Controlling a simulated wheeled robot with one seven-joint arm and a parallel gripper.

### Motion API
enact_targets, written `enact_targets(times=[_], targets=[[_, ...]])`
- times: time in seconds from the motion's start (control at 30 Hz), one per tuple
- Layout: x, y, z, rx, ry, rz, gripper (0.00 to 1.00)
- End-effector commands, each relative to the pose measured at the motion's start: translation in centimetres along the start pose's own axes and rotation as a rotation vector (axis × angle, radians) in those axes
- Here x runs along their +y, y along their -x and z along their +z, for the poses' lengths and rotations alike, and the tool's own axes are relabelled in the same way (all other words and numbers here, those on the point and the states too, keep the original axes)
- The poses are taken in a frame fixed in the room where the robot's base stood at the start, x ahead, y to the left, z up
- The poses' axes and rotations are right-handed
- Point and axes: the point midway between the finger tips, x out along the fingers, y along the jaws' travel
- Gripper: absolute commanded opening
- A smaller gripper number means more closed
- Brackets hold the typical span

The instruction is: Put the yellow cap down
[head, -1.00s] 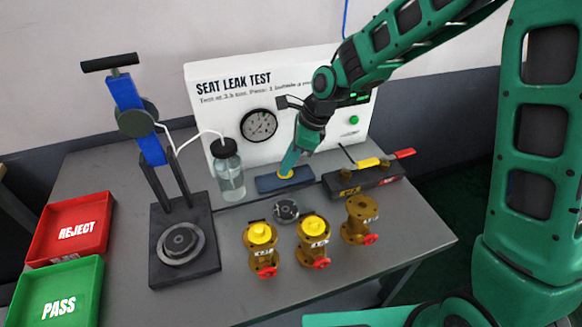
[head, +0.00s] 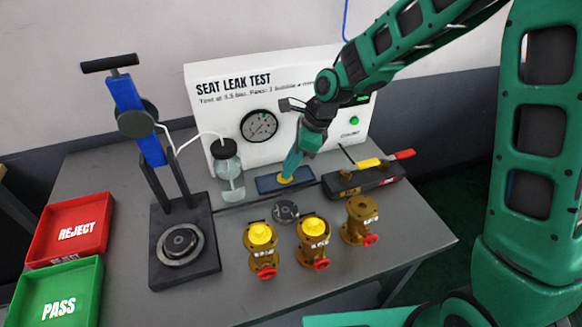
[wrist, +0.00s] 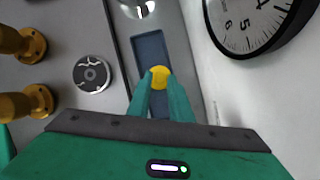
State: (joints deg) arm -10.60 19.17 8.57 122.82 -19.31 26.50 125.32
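The yellow cap (head: 285,180) rests on the dark blue tray (head: 266,185) in front of the test panel. The fingers (wrist: 159,86) look parted, one on each side of the cap; any contact is hard to see. Two brass valves carry yellow caps, the left (head: 262,234) and middle (head: 313,227). The right valve (head: 360,218) has a bare top.
The test panel (head: 220,95) with its gauge stands close behind the tray. A bottle (head: 229,172) is left of it, and a dark block with a red-ended lever (head: 365,178) right. A grey disc (head: 285,211) lies in front. Red (head: 48,253) and green (head: 40,320) bins stand left.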

Motion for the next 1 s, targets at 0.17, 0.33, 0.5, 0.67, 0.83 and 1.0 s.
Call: enact_targets(times=[0.17,0.33,0.5,0.67,0.83,1.0], targets=[[-0.2,3.7,0.0,-0.002,-0.001,-0.007,0.19],[-0.1,7.0,0.0,-0.001,-0.001,-0.005,0.19],[-0.1,9.3,0.0,-0.001,0.0,-0.004,0.19],[0.0,10.4,0.1,-0.001,0.0,-0.002,0.19],[0.0,10.6,0.0,0.0,0.001,-0.001,0.19],[0.1,10.9,-0.4,0.007,0.013,-0.005,0.19]])
